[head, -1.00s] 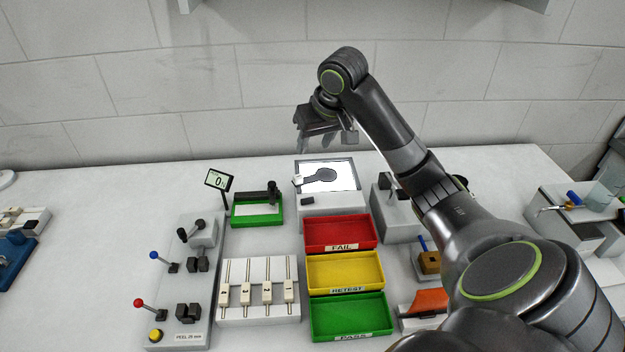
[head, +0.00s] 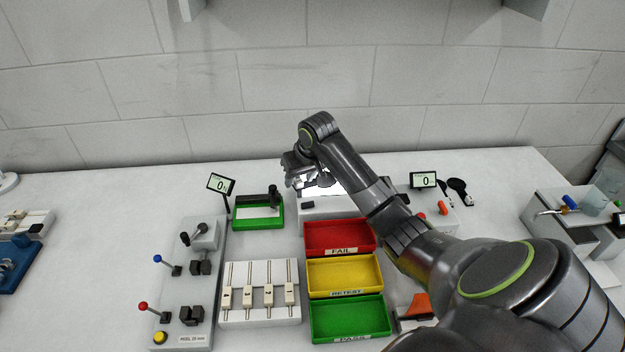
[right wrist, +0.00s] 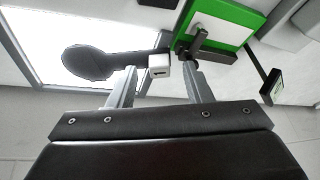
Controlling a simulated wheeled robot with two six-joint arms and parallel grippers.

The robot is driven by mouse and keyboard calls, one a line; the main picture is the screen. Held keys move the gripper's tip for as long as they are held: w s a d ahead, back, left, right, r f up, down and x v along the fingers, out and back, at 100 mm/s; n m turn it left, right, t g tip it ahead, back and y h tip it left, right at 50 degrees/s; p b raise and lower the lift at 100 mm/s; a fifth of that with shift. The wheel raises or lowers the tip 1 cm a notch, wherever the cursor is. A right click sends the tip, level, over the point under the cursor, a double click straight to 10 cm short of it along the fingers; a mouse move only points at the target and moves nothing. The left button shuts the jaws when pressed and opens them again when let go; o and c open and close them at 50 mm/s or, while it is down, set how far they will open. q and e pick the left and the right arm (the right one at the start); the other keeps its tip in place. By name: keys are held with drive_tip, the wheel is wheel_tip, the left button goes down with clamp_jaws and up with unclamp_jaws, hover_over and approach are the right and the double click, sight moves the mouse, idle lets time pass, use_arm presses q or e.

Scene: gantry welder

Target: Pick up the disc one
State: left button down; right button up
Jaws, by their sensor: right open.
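Disc one is a dark round disc (right wrist: 88,62) with a handle and a small white tag marked 1 (right wrist: 159,66) at the handle's end. It lies on the bright lit panel (right wrist: 40,30) of a grey box. In the head view that panel (head: 335,190) is partly covered by my right arm and gripper. My right gripper (right wrist: 161,74) is open, with one finger on each side of the tag in the right wrist view. I cannot tell whether the fingers touch it. In the head view my right gripper (head: 300,180) is over the panel's left part. My left gripper is not in view.
A green-framed unit (head: 258,212) stands left of the lit box. Red (head: 318,250), yellow (head: 320,292) and green (head: 322,337) trays are in front. A display (head: 422,180) and two dark discs (head: 458,188) are at the right. A lever panel (head: 180,318) is at the left.

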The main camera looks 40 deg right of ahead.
drive_tip(key=shift+f, duration=0.25)
clamp_jaws()
drive_tip(key=shift+w+r, duration=0.1)
drive_tip(key=shift+r, duration=0.05)
